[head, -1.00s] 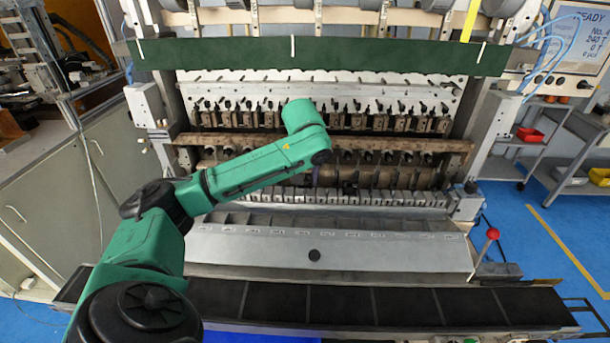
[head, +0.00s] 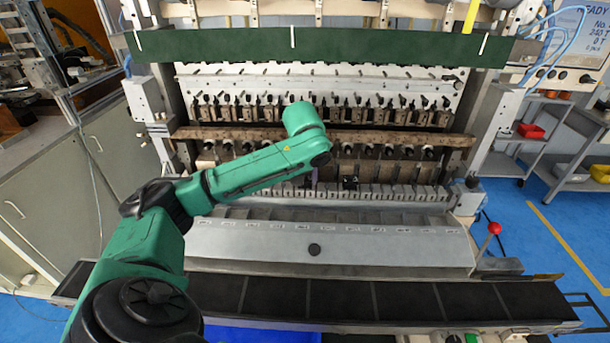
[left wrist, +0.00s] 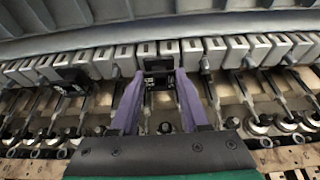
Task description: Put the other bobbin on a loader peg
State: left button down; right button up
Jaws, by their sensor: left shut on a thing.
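My left gripper (left wrist: 161,80) has two purple fingers shut on a black bobbin (left wrist: 158,64) at the row of grey blocks (left wrist: 110,60) in the left wrist view. I cannot tell whether this bobbin sits on a peg. A second black bobbin (left wrist: 70,82) is at the same row, left of the gripper in that view. It also shows in the head view (head: 350,183), just right of my left gripper (head: 309,180). My green arm hides most of that gripper and the held bobbin in the head view. My right gripper is not in view.
The winder's rail with dark spindles (head: 400,150) runs above the block row. A bare sloped grey apron (head: 390,243) with a black knob (head: 314,250) lies in front, then a dark belt (head: 400,304). A red-knobbed lever (head: 494,229) stands at the right.

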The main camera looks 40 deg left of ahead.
pick_arm(q)
jog(key=shift+c, duration=1.5)
grip_release()
jog(key=p+v, duration=0.1)
jog(key=v, duration=1.3)
jog(key=shift+s+d+r, duration=0.15)
jog(key=shift+r, duration=0.1)
